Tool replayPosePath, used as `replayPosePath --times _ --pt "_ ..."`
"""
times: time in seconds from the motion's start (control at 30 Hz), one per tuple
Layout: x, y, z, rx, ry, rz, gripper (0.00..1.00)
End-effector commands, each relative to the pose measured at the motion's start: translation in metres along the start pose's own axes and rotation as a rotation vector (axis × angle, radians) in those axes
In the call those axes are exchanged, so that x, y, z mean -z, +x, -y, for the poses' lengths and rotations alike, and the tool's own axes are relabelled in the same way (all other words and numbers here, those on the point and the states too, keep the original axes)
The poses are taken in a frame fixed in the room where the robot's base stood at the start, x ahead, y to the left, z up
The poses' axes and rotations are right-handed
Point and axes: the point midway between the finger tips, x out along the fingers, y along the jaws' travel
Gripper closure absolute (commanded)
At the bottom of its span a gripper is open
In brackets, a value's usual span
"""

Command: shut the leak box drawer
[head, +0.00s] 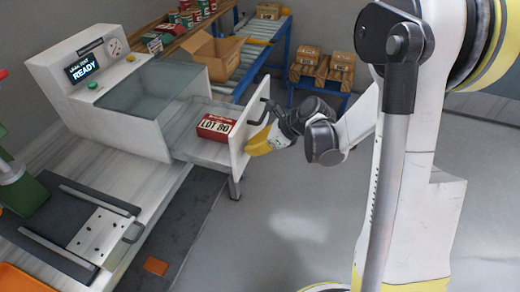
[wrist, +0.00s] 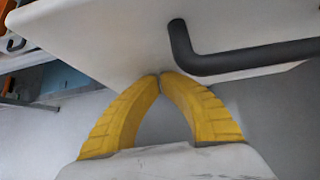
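The leak box (head: 110,85) is a white machine with a clear-walled chamber and a lit screen reading READY. Its drawer (head: 205,150) is pulled out toward the right, and a red box labelled LOT 80 (head: 216,128) lies in it. The white drawer front (head: 238,150) carries a dark bar handle (head: 262,112). The front (wrist: 105,45) and handle (wrist: 235,60) fill the upper wrist view. My gripper (wrist: 160,78) has its yellow fingertips together, with nothing seen between them. They are at the front's lower edge, beside the handle; contact cannot be told. My gripper (head: 252,148) shows outside the front.
An open cardboard box (head: 212,52) and a roller conveyor (head: 255,50) stand behind. Cartons (head: 325,68) sit on a blue-framed stand to the right of it. A metal plate fixture (head: 95,235) is at the lower left. The grey floor right of the drawer is clear.

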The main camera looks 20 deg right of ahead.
Motion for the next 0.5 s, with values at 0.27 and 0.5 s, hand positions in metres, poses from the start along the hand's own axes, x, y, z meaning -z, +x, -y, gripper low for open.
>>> replayPosePath --times 0.27,0.5 --pt "-0.053 0.053 -0.001 -0.004 -0.004 0.001 1.00" --pt "-0.099 0.099 -0.001 -0.003 -0.003 0.001 1.00"
